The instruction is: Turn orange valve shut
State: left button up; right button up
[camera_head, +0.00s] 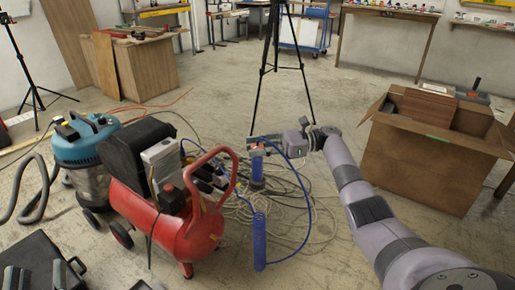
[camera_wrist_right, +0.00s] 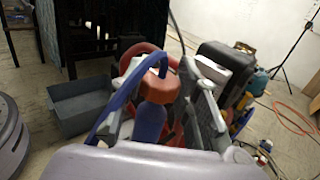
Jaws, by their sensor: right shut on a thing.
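The orange valve (camera_wrist_right: 160,84) is a small orange-red part above a blue cylinder (camera_wrist_right: 149,124) in the right wrist view. In the head view the orange part (camera_head: 257,151) is small, with the blue cylinder (camera_head: 257,172) hanging below it. My right gripper (camera_head: 259,144) reaches in from the right and is shut on the orange valve, partly hiding it. A gripper finger (camera_wrist_right: 208,98) shows beside the valve in the wrist view. My left gripper is not in view.
A red air compressor (camera_head: 172,222) stands left of my right gripper, with a blue hose (camera_head: 308,205) nearby. Cables (camera_head: 290,190) lie on the floor. A black tripod (camera_head: 268,72) stands behind. A cardboard box (camera_head: 418,165) is right of my arm.

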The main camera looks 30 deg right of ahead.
jog(key=o, duration=1.2)
jog(key=shift+v, duration=3.7)
